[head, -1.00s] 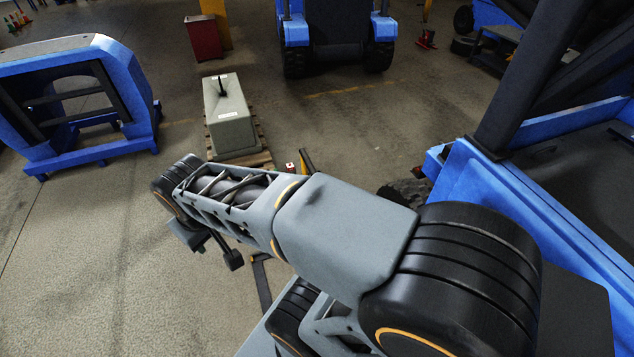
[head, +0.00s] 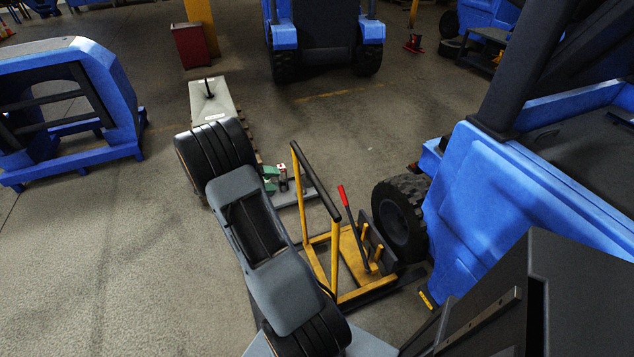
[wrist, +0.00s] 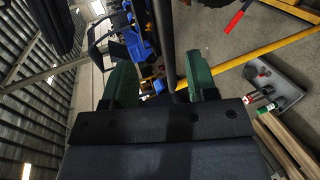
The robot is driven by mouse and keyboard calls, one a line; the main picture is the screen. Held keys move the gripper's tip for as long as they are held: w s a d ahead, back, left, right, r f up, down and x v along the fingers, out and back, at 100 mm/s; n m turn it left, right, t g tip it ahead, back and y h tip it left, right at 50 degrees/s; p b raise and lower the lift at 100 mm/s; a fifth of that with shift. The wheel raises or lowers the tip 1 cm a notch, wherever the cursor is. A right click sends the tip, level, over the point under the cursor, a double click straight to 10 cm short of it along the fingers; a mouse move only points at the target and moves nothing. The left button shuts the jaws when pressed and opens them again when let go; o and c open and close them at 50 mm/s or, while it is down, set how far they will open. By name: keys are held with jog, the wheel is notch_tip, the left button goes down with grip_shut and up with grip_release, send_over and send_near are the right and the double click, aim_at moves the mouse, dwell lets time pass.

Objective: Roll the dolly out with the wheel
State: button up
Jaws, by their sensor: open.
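The dolly (head: 335,295) is a yellow frame with a black push bar (head: 316,183) and a red-gripped lever (head: 348,202), low on the floor right of my arm. The wheel (head: 402,218), a black tyre, stands upright at the dolly's far right side, beside the blue machine. Whether it rests on the dolly I cannot tell. My gripper (wrist: 160,72) is open, with green finger pads. In the wrist view a black bar, apparently the push bar (wrist: 164,35), shows between the fingers; contact is not clear. In the head view my arm hides most of the gripper.
The blue machine (head: 540,210) closes off the right side. A grey counterweight block (head: 212,100) on a pallet stands behind my arm. A grey plate with small red, white and green items (wrist: 275,90) lies beyond the dolly.

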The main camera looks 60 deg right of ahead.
jog(key=s+d+f, duration=0.3)
jog(key=s+d, duration=0.1)
jog(key=d, duration=0.3)
jog(key=s+d+f+h, duration=0.1)
jog(key=s+d+f, duration=0.2)
jog(key=d, duration=0.4)
jog(key=shift+s+g, duration=0.3)
jog(key=shift+s, duration=0.1)
jog(key=shift+c, duration=0.3)
grip_shut()
